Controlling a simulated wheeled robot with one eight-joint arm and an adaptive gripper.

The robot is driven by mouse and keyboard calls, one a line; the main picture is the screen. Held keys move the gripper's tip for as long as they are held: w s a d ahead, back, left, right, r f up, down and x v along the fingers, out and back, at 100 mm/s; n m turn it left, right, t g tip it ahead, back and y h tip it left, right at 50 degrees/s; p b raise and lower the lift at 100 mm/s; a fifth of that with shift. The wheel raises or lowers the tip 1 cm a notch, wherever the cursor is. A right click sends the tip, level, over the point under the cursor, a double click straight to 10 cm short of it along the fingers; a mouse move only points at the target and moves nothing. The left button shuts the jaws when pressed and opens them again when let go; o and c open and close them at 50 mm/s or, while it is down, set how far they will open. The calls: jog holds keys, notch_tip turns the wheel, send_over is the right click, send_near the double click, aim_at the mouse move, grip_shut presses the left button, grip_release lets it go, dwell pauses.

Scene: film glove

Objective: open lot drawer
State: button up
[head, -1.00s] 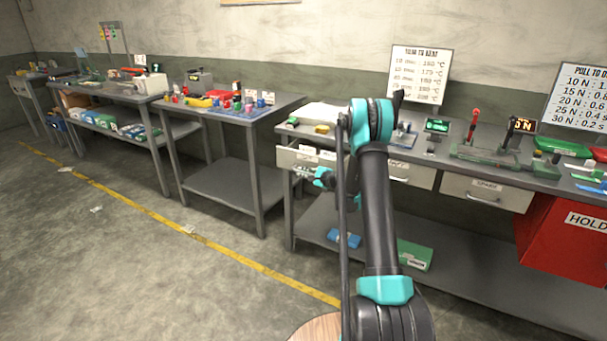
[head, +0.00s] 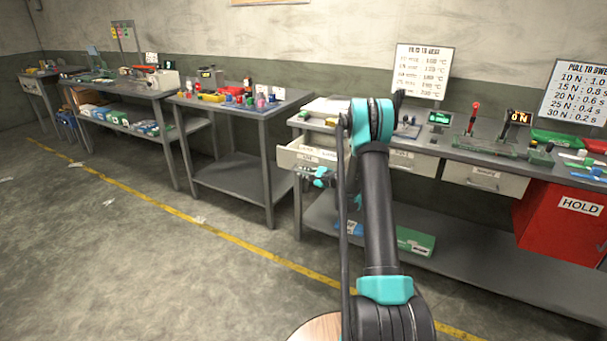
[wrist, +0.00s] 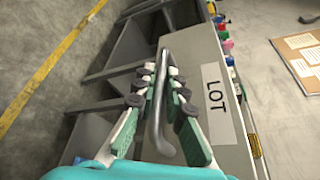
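The lot drawer (head: 327,161) stands partly pulled out at the left end of the workbench in the head view, its inside showing from above. Its pale front (wrist: 216,85) with the LOT label fills the middle of the wrist view. My gripper (wrist: 162,73) has its fingers on both sides of the grey bar handle (wrist: 156,130), closed in around it. In the head view my gripper (head: 318,178) is at the drawer front, partly hidden by my arm.
Two more closed drawers (head: 485,178) sit to the right under the same bench top, with a red HOLD bin (head: 560,225) beyond them. A separate table (head: 235,178) stands to the left. The floor in front is mostly clear.

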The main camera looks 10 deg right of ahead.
jog(key=o, duration=0.3)
jog(key=shift+o, duration=0.2)
jog(key=v, duration=1.2)
jog(key=shift+f, duration=0.1)
jog(key=shift+s, duration=0.1)
jog(key=s+a+r+n+g+h, duration=0.1)
jog(key=s+a+r+n+g, duration=0.3)
jog(key=s, duration=0.5)
jog(key=s+a+r+n+g+h, duration=0.15)
jog(key=s+a+n, duration=0.3)
jog(key=s, duration=0.55)
jog(key=s+d+f+n+g+h, duration=0.1)
jog(key=s+d+n+h, duration=0.1)
jog(key=s, duration=0.7)
jog(key=s+d+f+n+h, duration=0.1)
jog(key=s+n, duration=0.3)
jog(key=s, duration=0.5)
jog(key=s+d+f+n+g+h, duration=0.1)
jog(key=s+d+n+h, duration=0.1)
jog(key=s, duration=0.7)
jog(key=shift+d+f+n+g+h, duration=0.35)
jog(key=shift+n+h, duration=0.1)
jog(key=shift+h, duration=0.3)
